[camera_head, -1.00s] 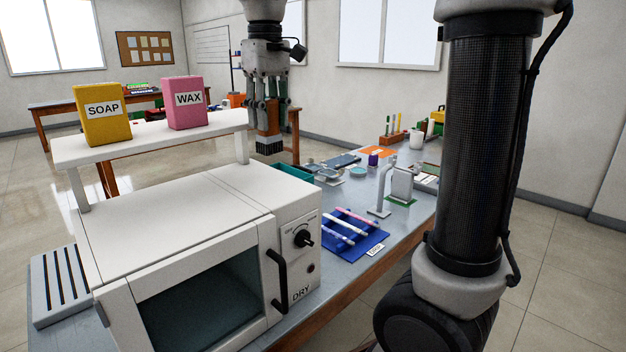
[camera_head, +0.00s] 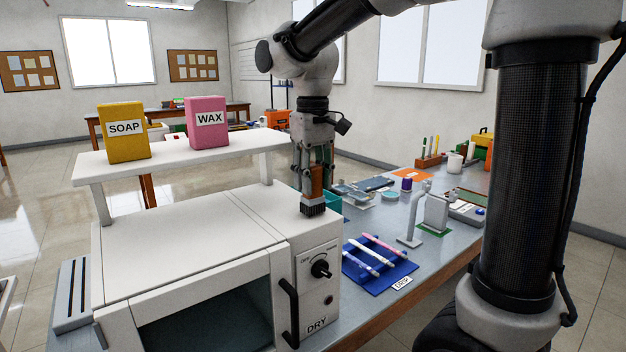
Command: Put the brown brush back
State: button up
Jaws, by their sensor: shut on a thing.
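My gripper (camera_head: 316,176) is shut on the brown brush (camera_head: 316,186), a brown block with dark bristles pointing down. In the head view the brush hangs upright, and its bristles overlap the back right top edge of the white dryer (camera_head: 190,230). I cannot tell whether it touches the dryer's top or hangs behind or above it. The brush's upper part is partly hidden between the gripper fingers.
Right of the dryer are a blue mat (camera_head: 385,285) with pens and a grey tap-like stand (camera_head: 412,225). A teal tray (camera_head: 333,203) is partly hidden behind the brush.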

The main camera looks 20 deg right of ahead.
jog(key=shift+f, duration=0.2)
jog(key=o, duration=1)
jog(key=shift+o, duration=0.2)
notch_tip(320, 180, up, 12)
jog(key=shift+r, duration=0.1)
jog(key=s+d+f+m+t, duration=0.1)
jog(key=s+d+f+t, duration=0.1)
jog(key=s+d+f, duration=0.5)
jog(key=s+d+f+m+t, duration=0.2)
jog(key=s+d+f, duration=0.5)
jog(key=s, duration=0.5)
jog(key=shift+d+f+m, duration=0.2)
jog(key=shift+d+m, duration=0.1)
jog(key=shift+d, duration=0.1)
